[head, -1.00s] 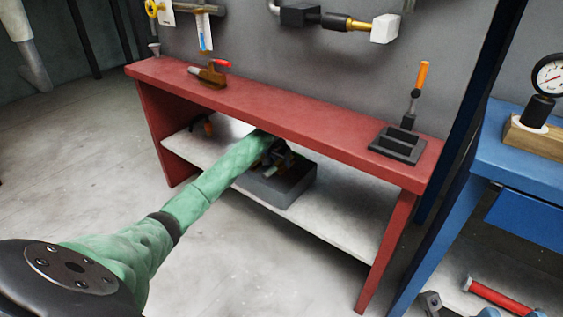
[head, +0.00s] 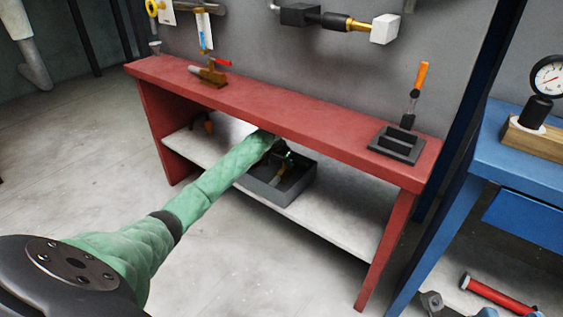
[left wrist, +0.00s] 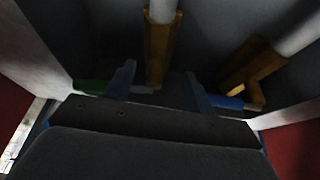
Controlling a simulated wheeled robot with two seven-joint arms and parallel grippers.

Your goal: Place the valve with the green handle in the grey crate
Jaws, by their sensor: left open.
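The grey crate (head: 268,191) stands on the lower shelf under the red bench. My left arm reaches under the bench top, and my left gripper (head: 284,154) is over the crate, partly in shadow. In the left wrist view my left gripper (left wrist: 160,88) is open, its two fingers apart. A brass valve body (left wrist: 158,52) lies just beyond the fingers, with a green handle (left wrist: 90,86) at the left. A brass piece (head: 283,171) shows inside the crate in the head view. Contact between fingers and valve cannot be told. My right gripper is out of view.
A second brass valve with a blue handle (left wrist: 228,102) lies at the right in the wrist view. A valve with a red handle (head: 211,75) and a dark tray (head: 396,146) sit on the red bench top (head: 290,109). The pale shelf (head: 335,225) is clear right of the crate.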

